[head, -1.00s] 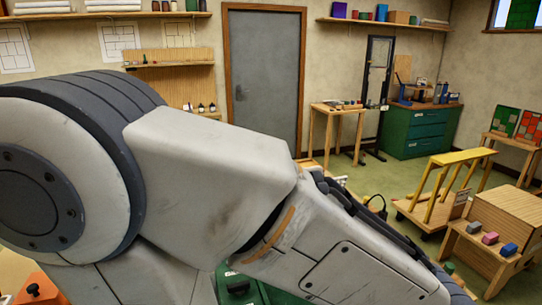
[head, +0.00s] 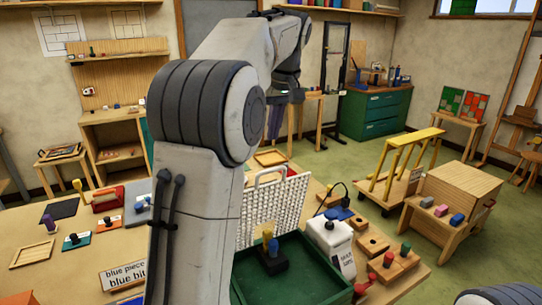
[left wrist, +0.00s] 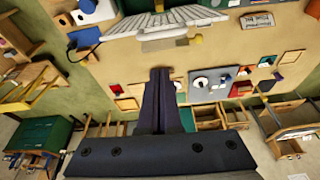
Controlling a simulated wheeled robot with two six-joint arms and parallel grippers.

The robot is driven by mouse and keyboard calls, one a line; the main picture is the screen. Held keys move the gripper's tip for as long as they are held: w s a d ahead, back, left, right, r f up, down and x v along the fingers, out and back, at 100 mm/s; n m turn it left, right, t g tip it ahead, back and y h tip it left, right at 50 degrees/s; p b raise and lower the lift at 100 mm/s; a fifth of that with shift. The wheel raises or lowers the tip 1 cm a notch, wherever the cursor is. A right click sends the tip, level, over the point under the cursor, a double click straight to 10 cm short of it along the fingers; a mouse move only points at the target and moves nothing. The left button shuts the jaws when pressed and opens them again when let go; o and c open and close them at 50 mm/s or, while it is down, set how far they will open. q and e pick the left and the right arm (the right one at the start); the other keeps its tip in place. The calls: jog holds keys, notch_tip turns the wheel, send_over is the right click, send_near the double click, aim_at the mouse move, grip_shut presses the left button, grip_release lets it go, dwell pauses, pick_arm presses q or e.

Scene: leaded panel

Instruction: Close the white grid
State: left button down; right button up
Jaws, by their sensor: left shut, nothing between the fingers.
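The white grid (head: 275,205) stands open and steeply raised at the back of a green tray (head: 290,287), with a white loop handle on its top edge. My left gripper (head: 273,137) points down beyond the grid's top edge, apart from it as far as I can tell. In the left wrist view, my left gripper (left wrist: 160,72) has its dark fingers shut together and empty. The grid (left wrist: 155,22) shows there at the top, beyond the fingertips. My left arm hides part of the tray's left side. My right gripper is not in view.
A sign (head: 137,275) and small tools lie on the bench to the left.

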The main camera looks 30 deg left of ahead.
pick_arm(q)
jog(key=a, duration=0.2)
jog(key=n+p, duration=0.1)
jog(key=p, duration=0.2)
send_over(268, 186)
jog(key=x, duration=0.2)
jog(key=d+x, duration=0.1)
jog(key=x, duration=0.5)
jog(key=shift+s+d+f, duration=0.15)
jog(key=shift+f, duration=0.2)
jog(key=shift+b, duration=0.4)
